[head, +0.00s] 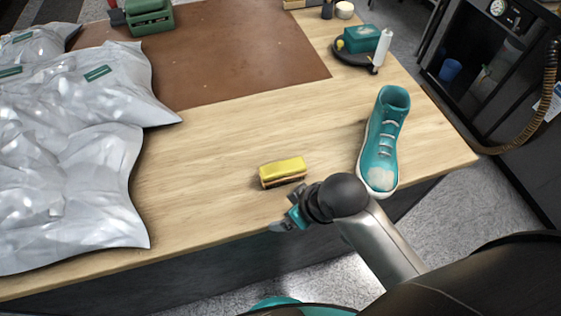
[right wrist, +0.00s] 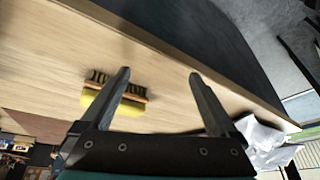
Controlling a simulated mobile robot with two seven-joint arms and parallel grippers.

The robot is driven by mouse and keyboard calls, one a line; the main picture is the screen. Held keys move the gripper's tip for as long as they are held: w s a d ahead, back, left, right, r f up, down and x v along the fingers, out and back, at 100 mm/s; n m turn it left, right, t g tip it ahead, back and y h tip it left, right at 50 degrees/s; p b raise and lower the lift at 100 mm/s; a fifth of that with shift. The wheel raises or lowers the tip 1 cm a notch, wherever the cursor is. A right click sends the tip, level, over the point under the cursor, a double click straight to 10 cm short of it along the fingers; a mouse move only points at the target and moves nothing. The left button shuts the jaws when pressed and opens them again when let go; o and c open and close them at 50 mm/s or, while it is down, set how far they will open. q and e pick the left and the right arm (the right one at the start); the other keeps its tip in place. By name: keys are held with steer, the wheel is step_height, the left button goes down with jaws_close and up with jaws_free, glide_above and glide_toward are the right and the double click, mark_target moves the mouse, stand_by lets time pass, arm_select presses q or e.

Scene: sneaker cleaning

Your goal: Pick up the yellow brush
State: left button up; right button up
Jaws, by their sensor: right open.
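The yellow brush (head: 282,171) lies on the wooden table near its front edge, with a yellow top and a brown lower part. In the right wrist view the brush (right wrist: 98,104) shows its dark bristles and yellow body, partly behind one finger. My right gripper (head: 279,227) is at the table's front edge, just in front of the brush and apart from it. In the right wrist view my right gripper (right wrist: 160,75) is open, with nothing between its fingers. My left gripper is not in view.
A teal sneaker (head: 382,140) stands on the table right of the brush. Silvery plastic bags (head: 70,150) cover the left side. A brown mat (head: 230,60) lies at the back. A dark round tray (head: 352,58) holds a teal box and a white bottle. The wood around the brush is clear.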

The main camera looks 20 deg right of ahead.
steer(key=w+a+r+n, duration=0.1)
steer(key=w+a+r+n+y, duration=0.1)
steer(key=a+n, duration=0.1)
steer(key=w+a+r+n, duration=0.1)
steer(key=shift+w+a+n+g+y, duration=0.3)
steer(key=shift+w+y, duration=0.05)
steer(key=shift+y, duration=0.05)
steer(key=w+r+n+g, duration=0.1)
steer(key=w+r+n, duration=0.1)
steer(key=n, duration=0.2)
steer(key=n+g+p, duration=0.1)
steer(key=n+g, duration=0.2)
steer(key=n, duration=0.1)
glide_toward(285, 166)
steer(key=x, duration=0.5)
steer(key=shift+w+a+r, duration=0.15)
steer(key=shift+w+a, duration=0.1)
steer(key=shift+a, duration=0.15)
steer(key=x, duration=0.4)
steer(key=shift+s+d+f+p, duration=0.1)
steer(key=shift+s+f+p, duration=0.15)
steer(key=shift+f+p, duration=0.1)
steer(key=shift+f, duration=0.45)
steer(key=shift+f+b, duration=0.25)
steer(key=shift+b, duration=0.05)
